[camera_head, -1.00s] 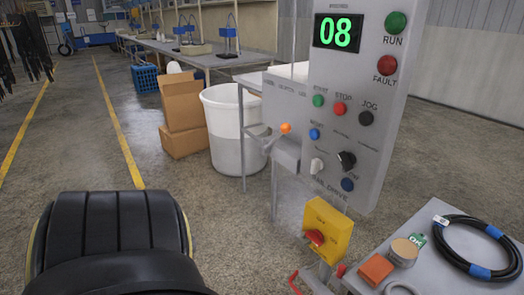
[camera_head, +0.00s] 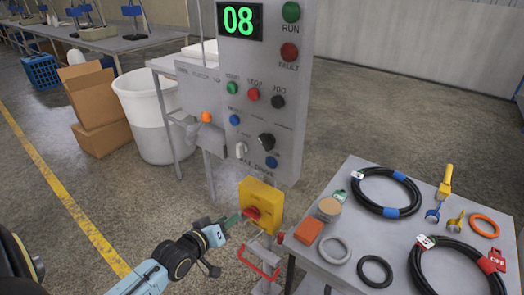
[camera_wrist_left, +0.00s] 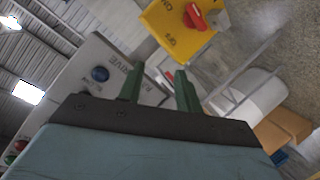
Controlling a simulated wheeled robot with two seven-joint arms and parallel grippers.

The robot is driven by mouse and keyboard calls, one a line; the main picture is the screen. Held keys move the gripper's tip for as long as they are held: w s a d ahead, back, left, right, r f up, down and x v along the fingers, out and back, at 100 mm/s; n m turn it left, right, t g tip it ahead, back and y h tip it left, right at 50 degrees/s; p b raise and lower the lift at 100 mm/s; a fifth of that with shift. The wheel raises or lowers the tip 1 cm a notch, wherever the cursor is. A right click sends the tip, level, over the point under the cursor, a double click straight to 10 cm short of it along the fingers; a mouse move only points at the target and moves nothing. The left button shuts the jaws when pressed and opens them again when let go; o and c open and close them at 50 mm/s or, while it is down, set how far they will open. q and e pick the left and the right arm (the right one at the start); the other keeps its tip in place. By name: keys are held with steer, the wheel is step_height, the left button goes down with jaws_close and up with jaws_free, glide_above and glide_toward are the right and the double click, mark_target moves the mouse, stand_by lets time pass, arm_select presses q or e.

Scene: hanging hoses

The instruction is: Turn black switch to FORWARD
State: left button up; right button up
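The black switch (camera_head: 266,141) is a round knob on the lower front of the grey control panel (camera_head: 300,100), between a white knob (camera_head: 241,149) and a blue button (camera_head: 271,162). I cannot read its setting. My left gripper (camera_head: 236,218) is below the panel, its green fingers overlapping the yellow box in the head view. In the left wrist view the two fingers (camera_wrist_left: 158,84) stand apart with nothing between them. My right gripper is out of view.
A yellow box with a red rotary handle (camera_head: 252,212) hangs under the panel. A grey table (camera_head: 350,222) with hoses, rings and an orange block stands at the right. A white bin (camera_head: 147,115) and cardboard boxes (camera_head: 95,105) stand at the left.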

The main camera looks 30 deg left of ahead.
mark_target(264, 146)
arm_select(q)
step_height(264, 146, up, 18)
steer(key=w+d+n+t+h+p, duration=0.1)
steer(key=d+t, duration=0.1)
steer(key=t, duration=0.2)
steer(key=w, duration=0.9)
steer(key=w+d, duration=0.1)
steer(key=w, duration=0.3)
steer(key=shift+w+p, duration=0.15)
steer(key=shift+p, duration=0.25)
jaws_close()
